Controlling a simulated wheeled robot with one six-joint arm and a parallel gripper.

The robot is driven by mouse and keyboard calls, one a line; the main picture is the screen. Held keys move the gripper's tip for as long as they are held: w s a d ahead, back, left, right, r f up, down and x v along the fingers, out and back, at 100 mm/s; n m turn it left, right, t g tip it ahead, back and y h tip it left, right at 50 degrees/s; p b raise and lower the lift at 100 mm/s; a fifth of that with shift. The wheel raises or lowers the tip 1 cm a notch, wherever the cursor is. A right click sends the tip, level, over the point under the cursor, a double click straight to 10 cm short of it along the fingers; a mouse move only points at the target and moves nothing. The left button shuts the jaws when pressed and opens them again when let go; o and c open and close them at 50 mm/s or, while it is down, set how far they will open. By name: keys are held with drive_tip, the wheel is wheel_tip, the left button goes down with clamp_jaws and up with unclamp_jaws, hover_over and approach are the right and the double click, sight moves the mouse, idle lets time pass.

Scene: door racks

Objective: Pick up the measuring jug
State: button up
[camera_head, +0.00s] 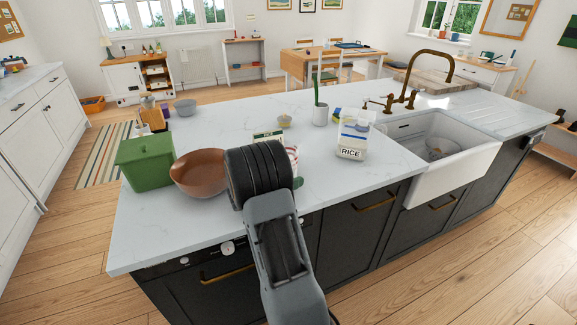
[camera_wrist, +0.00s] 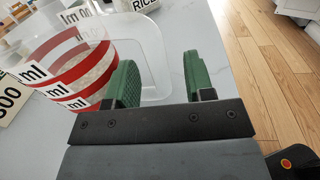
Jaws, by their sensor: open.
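The measuring jug (camera_wrist: 75,62) is clear with red bands and white "ml" labels. It stands on the white worktop at the left of the wrist view. A clear loop that looks like its handle (camera_wrist: 158,72) reaches right, into the space between my fingers. My gripper (camera_wrist: 160,82) is open with its green pads apart, the left pad close beside the jug's body. I cannot tell whether either pad touches it. In the head view, only a red and white sliver of the jug (camera_head: 292,155) shows past my arm, and most of my gripper is hidden.
A brown bowl (camera_head: 199,173) and a green bin (camera_head: 146,163) stand left of my arm. A rice bag (camera_head: 354,136) stands to the right, before the white sink (camera_head: 458,152). A green-and-white box (camera_head: 266,137) is behind. The worktop's front edge runs below my arm.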

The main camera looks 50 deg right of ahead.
drive_tip(key=shift+x, duration=1.2)
clamp_jaws()
